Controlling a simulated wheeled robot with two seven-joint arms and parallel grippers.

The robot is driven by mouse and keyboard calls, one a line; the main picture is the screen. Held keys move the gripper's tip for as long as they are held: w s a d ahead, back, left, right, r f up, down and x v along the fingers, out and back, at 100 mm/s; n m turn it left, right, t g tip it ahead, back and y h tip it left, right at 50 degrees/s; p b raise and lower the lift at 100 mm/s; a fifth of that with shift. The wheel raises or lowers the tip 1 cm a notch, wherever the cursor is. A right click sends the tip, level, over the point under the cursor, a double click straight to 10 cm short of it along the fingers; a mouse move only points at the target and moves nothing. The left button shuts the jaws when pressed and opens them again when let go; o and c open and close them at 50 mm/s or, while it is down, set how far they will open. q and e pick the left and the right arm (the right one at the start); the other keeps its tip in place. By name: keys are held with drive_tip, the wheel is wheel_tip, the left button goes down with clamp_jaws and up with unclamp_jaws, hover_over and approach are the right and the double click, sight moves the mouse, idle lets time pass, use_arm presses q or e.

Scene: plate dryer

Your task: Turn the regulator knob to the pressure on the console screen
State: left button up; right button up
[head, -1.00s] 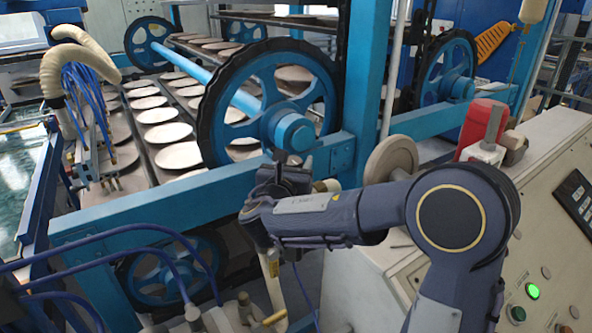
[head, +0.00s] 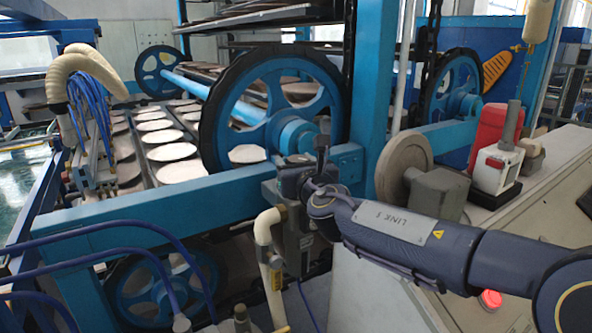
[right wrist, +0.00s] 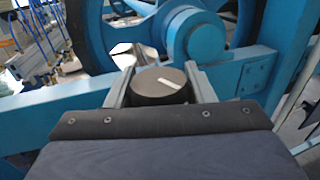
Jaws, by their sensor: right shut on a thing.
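The regulator knob (right wrist: 158,88) is a dark round knob with a white mark on its top, in the middle of the right wrist view. My right gripper (right wrist: 160,80) has one grey finger on each side of the knob and is shut on it. In the head view my right gripper (head: 298,182) is in front of the blue frame beam; the knob cannot be made out clearly there. The console screen does not show in either view now, so no pressure can be read. My left gripper is not in view.
A blue beam (head: 150,212) and a large black-rimmed blue wheel (head: 222,128) are just behind my right gripper. A pale hose (head: 265,240) hangs beside it. The console (head: 375,290) with a red button (head: 490,298) lies below my right arm. Plates (head: 182,171) lie in rows at left.

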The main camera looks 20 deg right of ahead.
idle(0.3)
drive_tip(key=o, duration=1)
drive_tip(key=shift+c, duration=0.2)
drive_tip(key=s, duration=0.5)
drive_tip(key=s+a, duration=0.1)
drive_tip(key=s, duration=0.1)
drive_tip(key=shift+s, duration=0.35)
